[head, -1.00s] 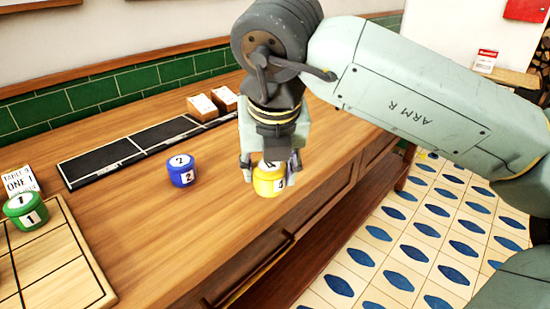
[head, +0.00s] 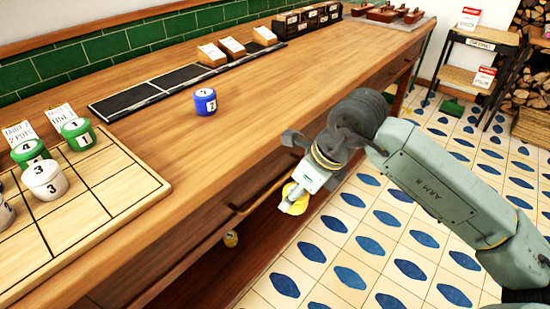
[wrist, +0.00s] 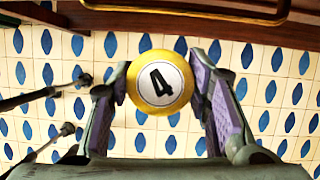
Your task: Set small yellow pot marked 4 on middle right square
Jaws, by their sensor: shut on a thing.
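The small yellow pot marked 4 (wrist: 160,82) is gripped between the two purple-padded fingers of my gripper (wrist: 163,92), its white label facing the wrist camera. In the head view the yellow pot (head: 289,190) is partly hidden by my gripper (head: 293,198), which hangs in front of the counter, over the tiled floor and below the countertop edge. The wooden board (head: 125,192) with dark grid lines lies at the counter's left end. Its squares nearest the front right are bare.
A green pot 1 (head: 77,134), green pot 4 (head: 30,152) and white pot 3 (head: 45,180) stand on the board. A blue pot 2 (head: 205,101) stands on the counter (head: 270,95). A drawer handle (head: 262,197) juts out nearby.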

